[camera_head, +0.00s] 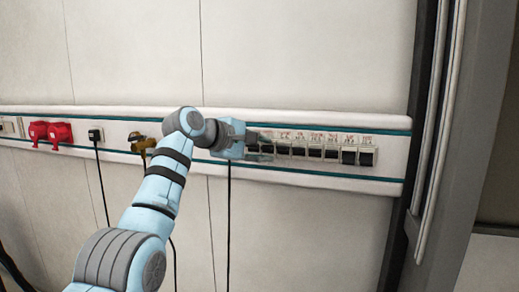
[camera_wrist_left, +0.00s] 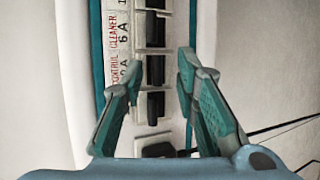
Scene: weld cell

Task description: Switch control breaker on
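The control breaker (camera_wrist_left: 155,70) is a black switch in a white housing, beside the red label "CONTROL" in the left wrist view. My left gripper (camera_wrist_left: 160,72) is open, with its two teal fingers on either side of that switch. I cannot tell whether the fingers touch it or how far off they are. In the head view, my left gripper (camera_head: 264,147) is at the left end of the breaker row and partly hides it. The lever position of the control breaker is not clear. My right gripper is in neither view.
Several more breakers (camera_head: 331,154) continue to the right along the white wall rail (camera_head: 390,148). The breaker labelled "CLEANER" (camera_wrist_left: 155,30) is adjacent. Red sockets (camera_head: 60,132), a black plug (camera_head: 95,134) and a brass fitting (camera_head: 139,142) are to the left. Cables hang below.

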